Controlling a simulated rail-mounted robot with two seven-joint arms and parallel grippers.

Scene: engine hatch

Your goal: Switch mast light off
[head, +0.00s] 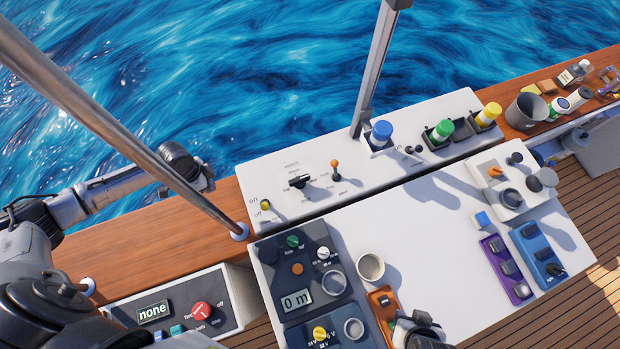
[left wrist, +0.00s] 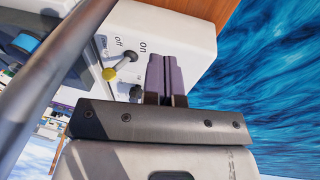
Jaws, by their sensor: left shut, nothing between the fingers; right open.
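A yellow-tipped toggle (head: 265,205) stands at the left end of the long white panel, beside the words "on" and "off". In the left wrist view the toggle (left wrist: 109,74) leans to the "off" side. No readable label names it as the mast light. My left gripper (head: 205,182) is past the metal pole, left of the panel's end, partly hidden. In the left wrist view its fingers (left wrist: 165,78) are shut and empty, beside the toggle and apart from its yellow tip. My right gripper (head: 420,332) is open at the bottom edge, partly cut off.
A slanting metal pole (head: 140,135) crosses in front of my left arm. The white panel (head: 390,145) also carries a black switch (head: 299,181) and an orange lever (head: 335,164). A box with a red knob (head: 202,310) stands below. The white table (head: 440,235) has clear room in its middle.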

